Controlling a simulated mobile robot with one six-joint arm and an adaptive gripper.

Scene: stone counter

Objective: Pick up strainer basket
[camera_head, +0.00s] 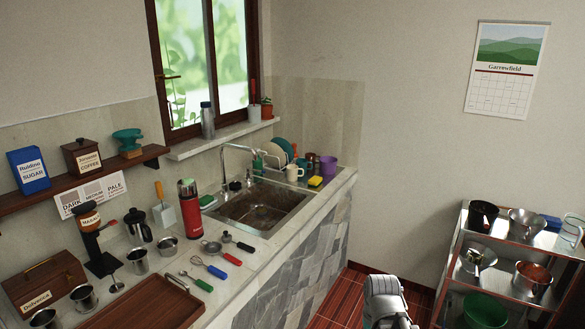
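I cannot single out the strainer basket with certainty. A small round metal strainer-like tool (211,246) with a red handle lies on the counter in front of the red flask. A wide metal bowl or colander (525,222) stands on the top shelf of the cart at the right; holes cannot be made out. The sink (262,207) is a dark basin, and its drain is too dim to read. A grey part of my arm shows at the bottom, right of centre, over the floor, away from the counter. My gripper's fingers do not show.
The stone counter (262,246) holds a red flask (189,208), several handled tools, metal cups and a wooden tray (150,306). A tall faucet (240,155) rises behind the sink. The metal cart (462,247) carries pots and a green bowl (485,310). Red floor lies between.

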